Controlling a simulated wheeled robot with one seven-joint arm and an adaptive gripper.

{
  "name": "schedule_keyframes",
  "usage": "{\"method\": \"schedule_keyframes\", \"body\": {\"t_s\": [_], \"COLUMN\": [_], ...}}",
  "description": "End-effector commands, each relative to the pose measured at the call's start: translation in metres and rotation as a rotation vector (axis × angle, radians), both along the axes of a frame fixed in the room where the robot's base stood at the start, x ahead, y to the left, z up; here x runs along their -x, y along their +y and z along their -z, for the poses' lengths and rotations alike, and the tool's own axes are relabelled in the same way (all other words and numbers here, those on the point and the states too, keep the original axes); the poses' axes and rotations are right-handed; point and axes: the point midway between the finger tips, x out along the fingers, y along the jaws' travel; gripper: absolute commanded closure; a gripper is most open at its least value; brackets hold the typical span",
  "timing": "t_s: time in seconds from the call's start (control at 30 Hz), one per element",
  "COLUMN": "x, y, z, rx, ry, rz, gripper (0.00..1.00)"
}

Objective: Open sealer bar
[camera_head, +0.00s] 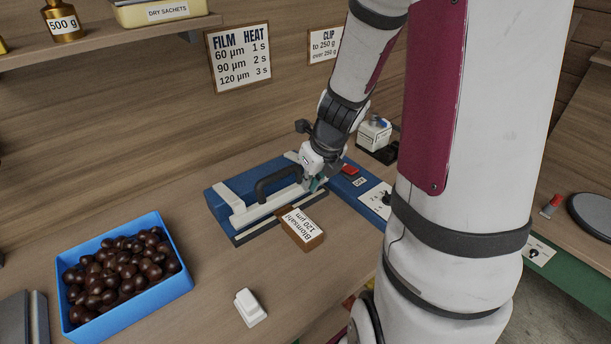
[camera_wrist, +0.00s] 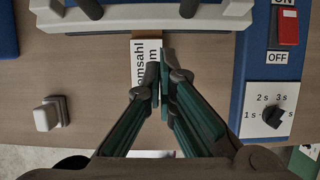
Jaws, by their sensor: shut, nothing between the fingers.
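The blue sealer (camera_head: 222,208) stands on the bench. Its white sealer bar (camera_head: 262,211) lies low along its front, above a dark strip; any small gap beneath it is hard to tell. A black arched handle (camera_head: 270,186) rises from the bar. My gripper (camera_head: 316,184) is at the bar's right end, beyond the handle, and looks shut and empty. In the wrist view the green fingers (camera_wrist: 161,62) are together, below the white bar (camera_wrist: 130,17) in the picture and apart from the handle's two black legs. Whether the fingertips touch anything is unclear.
A block labelled Blomsahl 120 µm (camera_head: 302,229) sits in front of the bar, partly behind my fingers in the wrist view. A red switch (camera_wrist: 288,28) and time dial (camera_wrist: 272,116) lie to the right. A blue crate of chestnuts (camera_head: 150,294) and white piece (camera_head: 250,307) stand left and front.

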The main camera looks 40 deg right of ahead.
Motion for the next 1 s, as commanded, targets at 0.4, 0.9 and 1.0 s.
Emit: {"method": "schedule_keyframes", "body": {"t_s": [0.4, 0.9, 1.0], "x": [-0.02, -0.042, -0.047], "y": [0.0, 0.001, 0.0], "z": [0.053, 0.041, 0.037], "rx": [-0.001, 0.002, 0.001], "ry": [0.002, -0.002, -0.001], "rz": [0.0, -0.006, -0.005], "gripper": [1.0, 1.0, 1.0]}}
